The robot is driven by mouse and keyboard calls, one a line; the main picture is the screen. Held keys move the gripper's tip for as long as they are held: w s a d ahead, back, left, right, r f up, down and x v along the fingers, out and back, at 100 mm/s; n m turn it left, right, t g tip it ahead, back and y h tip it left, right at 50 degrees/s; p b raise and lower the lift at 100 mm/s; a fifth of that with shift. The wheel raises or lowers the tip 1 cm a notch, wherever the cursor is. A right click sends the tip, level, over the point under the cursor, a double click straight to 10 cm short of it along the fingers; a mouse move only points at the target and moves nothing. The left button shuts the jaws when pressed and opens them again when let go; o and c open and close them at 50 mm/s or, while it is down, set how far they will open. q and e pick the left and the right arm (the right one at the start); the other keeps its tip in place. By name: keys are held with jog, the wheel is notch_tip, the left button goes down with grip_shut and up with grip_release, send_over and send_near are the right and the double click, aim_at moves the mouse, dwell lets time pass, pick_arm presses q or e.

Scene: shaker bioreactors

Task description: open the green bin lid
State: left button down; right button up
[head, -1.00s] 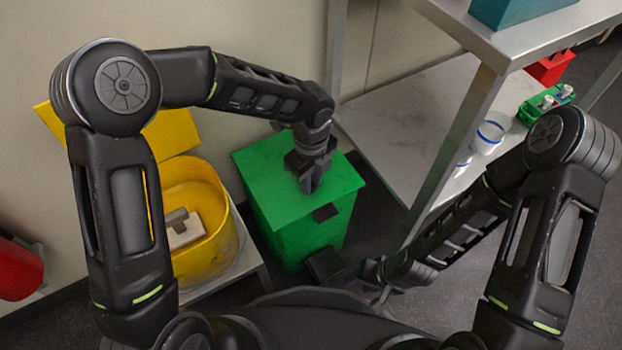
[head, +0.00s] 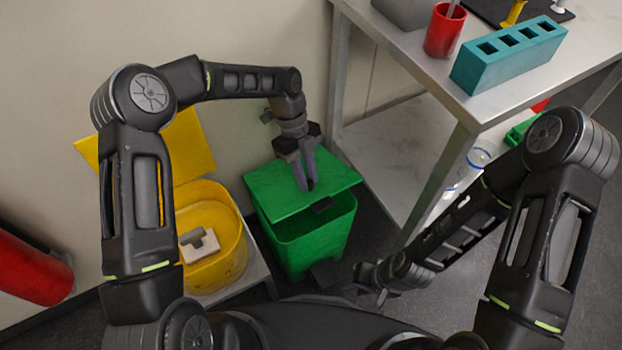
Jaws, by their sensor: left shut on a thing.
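The green bin (head: 312,248) stands on the floor between the yellow bin and the metal table. Its green lid (head: 275,189) is partly raised at the front, and a dark gap shows between lid and rim. My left gripper (head: 309,186) points down at the top of the lid and is shut on a small dark part there, mostly hidden by the fingers. My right gripper (head: 372,287) is low, right of the bin; its jaws are too small and dark to read.
A yellow bin (head: 234,262) with its lid up holds a pale object (head: 199,245), at left. The metal table (head: 405,52) at right bears a teal rack (head: 508,54) and a red cup (head: 445,30). A red cylinder (head: 30,273) is at far left. The wall is close behind.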

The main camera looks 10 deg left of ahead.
pick_arm(q)
jog(key=shift+w+a+r+g+h+p, duration=0.25)
jog(key=shift+w+r+p, duration=0.1)
jog(key=shift+r, duration=0.15)
jog(key=shift+w+a+r+g+h+p, duration=0.15)
jog(key=shift+w+r+g+p, duration=0.15)
jog(key=shift+r, duration=0.2)
jog(key=shift+w+a+r+g+h+p, duration=0.3)
jog(key=shift+w+a+r+g+p, duration=0.15)
jog(key=shift+p, duration=0.2)
jog(key=c, duration=1.3)
grip_release()
jog(key=shift+o, duration=0.2)
jog(key=shift+r, duration=0.1)
notch_tip(320, 180, up, 10)
jog(key=p, duration=0.8)
